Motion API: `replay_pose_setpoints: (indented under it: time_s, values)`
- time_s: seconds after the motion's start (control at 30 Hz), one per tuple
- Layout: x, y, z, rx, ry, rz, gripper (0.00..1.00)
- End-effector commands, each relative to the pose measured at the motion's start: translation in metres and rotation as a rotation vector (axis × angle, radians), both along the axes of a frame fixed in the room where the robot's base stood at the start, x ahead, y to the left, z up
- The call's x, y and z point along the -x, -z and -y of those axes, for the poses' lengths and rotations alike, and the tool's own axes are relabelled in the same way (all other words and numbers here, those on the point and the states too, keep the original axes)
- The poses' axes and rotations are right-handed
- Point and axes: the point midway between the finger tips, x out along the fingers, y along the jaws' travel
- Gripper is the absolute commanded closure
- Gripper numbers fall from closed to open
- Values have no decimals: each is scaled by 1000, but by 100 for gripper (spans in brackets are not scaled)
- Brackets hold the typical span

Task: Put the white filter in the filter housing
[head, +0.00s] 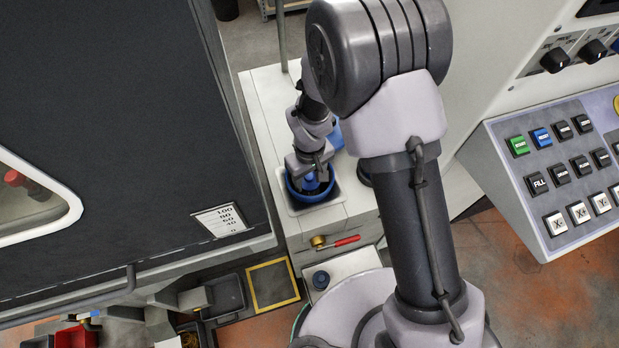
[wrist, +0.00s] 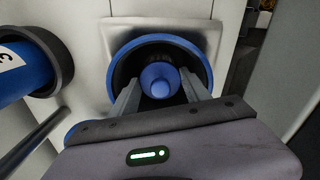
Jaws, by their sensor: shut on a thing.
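My gripper (head: 311,180) points down into a round opening with a blue rim (wrist: 206,78), set in a pale recess on the cream cabinet; the blue rim also shows in the head view (head: 313,199). In the wrist view, my gripper (wrist: 160,90) has one finger on each side of a blue knob (wrist: 159,78) and is shut on it. The knob sits in the middle of the dark opening. No white filter shows in either view; what lies below the knob is hidden. I cannot tell whether this opening is the filter housing.
In the wrist view a blue cylinder with a dark collar (wrist: 58,62) and a figure 3 stands at left. In the head view a red-handled valve (head: 345,241) is below the opening. A button panel (head: 560,170) is at right, and a dark machine (head: 110,120) at left.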

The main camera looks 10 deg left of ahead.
Motion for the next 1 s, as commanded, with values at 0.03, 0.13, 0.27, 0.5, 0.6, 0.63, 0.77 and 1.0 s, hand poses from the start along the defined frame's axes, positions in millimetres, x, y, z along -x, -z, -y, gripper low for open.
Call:
replay_pose_setpoints:
  time_s: [0.03,0.13,0.27,0.5,0.6,0.63,0.77,1.0]
  values:
    - [0,-1,0,0,0,0,100]
    - [0,1,0,0,0,0,100]
    - [0,3,0,0,0,0,36]
    - [0,2,0,0,0,0,36]
    - [0,-9,0,-1,0,1,36]
    - [0,-16,0,-1,0,2,36]
    - [-1,-55,-1,-2,0,3,36]
    - [0,-111,0,0,0,1,36]
